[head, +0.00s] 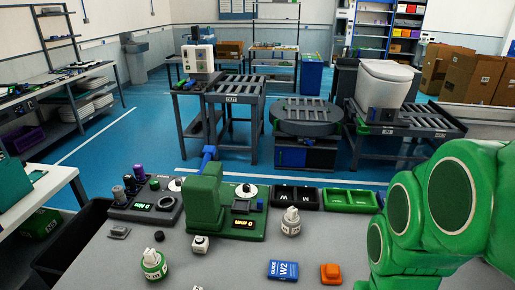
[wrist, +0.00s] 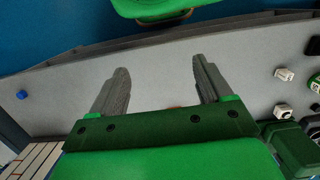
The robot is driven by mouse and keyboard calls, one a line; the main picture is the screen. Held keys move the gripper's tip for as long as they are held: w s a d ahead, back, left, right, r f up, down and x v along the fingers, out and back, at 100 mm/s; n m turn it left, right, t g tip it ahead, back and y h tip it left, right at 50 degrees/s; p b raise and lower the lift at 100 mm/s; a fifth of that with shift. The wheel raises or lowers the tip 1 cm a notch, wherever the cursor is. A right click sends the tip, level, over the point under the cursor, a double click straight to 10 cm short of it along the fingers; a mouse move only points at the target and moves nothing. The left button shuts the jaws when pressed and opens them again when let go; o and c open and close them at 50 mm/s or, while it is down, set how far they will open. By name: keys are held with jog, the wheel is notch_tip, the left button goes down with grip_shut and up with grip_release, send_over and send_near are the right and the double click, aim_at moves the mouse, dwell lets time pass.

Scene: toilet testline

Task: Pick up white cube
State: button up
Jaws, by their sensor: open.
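A small white cube with a dark round mark (head: 199,244) sits on the grey table just in front of the green machine in the head view. A sliver of another white thing (head: 197,288) shows at the bottom edge; I cannot tell what it is. In the wrist view two small white blocks with dark marks, one upper (wrist: 284,74) and one lower (wrist: 284,109), lie at the right, well to the right of my fingers. I cannot tell which is the head view's cube. My gripper (wrist: 160,84) is open over the grey table, with no cube between its fingers.
A green machine (head: 204,195) stands behind the cube. A white-and-green bottle (head: 153,264), a white bottle (head: 291,222), a blue W2 box (head: 283,269) and an orange block (head: 331,273) stand on the table (head: 240,268). Dark and green trays (head: 350,200) line its back edge.

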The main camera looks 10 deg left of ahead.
jog(key=w+d+t+h, duration=0.2)
jog(key=w+d+t, duration=0.1)
jog(key=w, duration=1.1)
jog(key=w+d+t+h, duration=0.1)
jog(key=w+d+t, duration=0.3)
jog(key=w, duration=1)
jog(key=w+a+n+t+y, duration=0.1)
jog(key=w+a+n+t, duration=0.25)
jog(key=w, duration=0.55)
jog(key=w+a+n+t+y, duration=0.1)
jog(key=w+a+n+t, duration=0.2)
jog(key=w, duration=0.6)
jog(key=w+a+f+n+g+y, duration=0.1)
jog(key=w+a+f+n+y, duration=0.3)
jog(key=a, duration=0.6)
jog(key=n+g+y, duration=0.8)
jog(key=g+y, duration=0.2)
jog(key=g, duration=0.1)
send_near(203, 239)
jog(key=x, duration=0.2)
jog(key=shift+a+f, duration=0.15)
jog(key=shift+a, duration=0.2)
jog(key=shift+s+a+f, duration=0.1)
jog(key=shift+s+a, duration=0.1)
jog(key=shift+a, duration=0.1)
jog(key=shift+h, duration=0.3)
jog(key=shift+w+x, duration=0.2)
jog(key=shift+x, duration=3.75)
jog(key=shift+a, duration=0.1)
jog(key=shift+c, duration=0.4)
